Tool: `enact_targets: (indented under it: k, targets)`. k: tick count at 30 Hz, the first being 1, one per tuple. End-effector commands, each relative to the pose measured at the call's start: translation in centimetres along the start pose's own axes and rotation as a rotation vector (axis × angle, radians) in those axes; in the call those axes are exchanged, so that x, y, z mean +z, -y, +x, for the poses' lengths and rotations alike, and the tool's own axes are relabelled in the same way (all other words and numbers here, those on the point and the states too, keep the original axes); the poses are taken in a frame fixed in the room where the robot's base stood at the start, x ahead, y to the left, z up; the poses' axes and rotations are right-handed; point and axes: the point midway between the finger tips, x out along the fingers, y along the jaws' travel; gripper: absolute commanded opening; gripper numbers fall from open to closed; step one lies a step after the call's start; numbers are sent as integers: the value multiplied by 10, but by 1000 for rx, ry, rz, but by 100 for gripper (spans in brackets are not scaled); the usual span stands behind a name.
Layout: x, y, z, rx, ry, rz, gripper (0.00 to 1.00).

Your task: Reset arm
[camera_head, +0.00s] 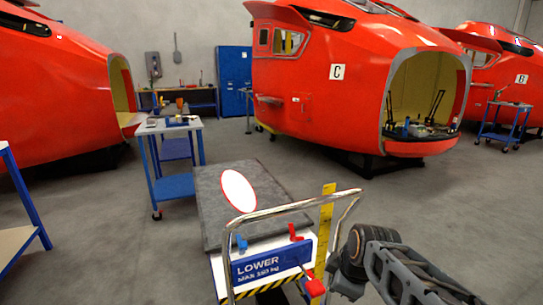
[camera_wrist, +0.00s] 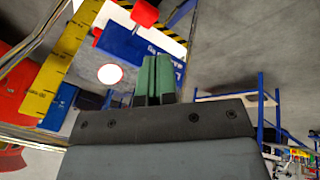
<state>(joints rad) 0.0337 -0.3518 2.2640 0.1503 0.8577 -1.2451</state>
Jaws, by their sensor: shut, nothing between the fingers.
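My gripper (camera_wrist: 153,78) shows in the wrist view with its two green fingers together and nothing between them. In the head view my arm (camera_head: 400,272) reaches in from the lower right, beside the lift trolley; the fingers cannot be made out there. The lift trolley (camera_head: 268,265) has a blue "LOWER" panel, a metal handrail and a red lever knob (camera_head: 315,287). The knob also shows near the top of the wrist view (camera_wrist: 145,13), apart from the fingers.
A yellow ruler (camera_head: 326,225) stands upright by the handrail. The trolley's grey platform (camera_head: 215,195) carries a white oval with a red rim (camera_head: 238,190). A blue work table (camera_head: 170,128) stands behind left. Red nosecone C (camera_head: 330,110) is at the back.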

Motion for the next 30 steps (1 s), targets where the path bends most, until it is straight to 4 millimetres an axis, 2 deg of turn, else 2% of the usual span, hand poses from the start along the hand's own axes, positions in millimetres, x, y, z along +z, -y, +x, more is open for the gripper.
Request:
enact_targets:
  k: [1, 3, 9, 12, 19, 30]
  targets:
    - [-7, -3, -41, -2, 10, 105, 0]
    - [-7, 0, -66, -2, 28, 271, 0]
    - [-6, 10, -124, 12, 72, 688, 0]
    - [-5, 14, -143, 22, 88, 848, 0]
    - [-3, 19, -165, 42, 107, 1064, 0]
    - [-1, 21, -166, 48, 111, 1110, 0]
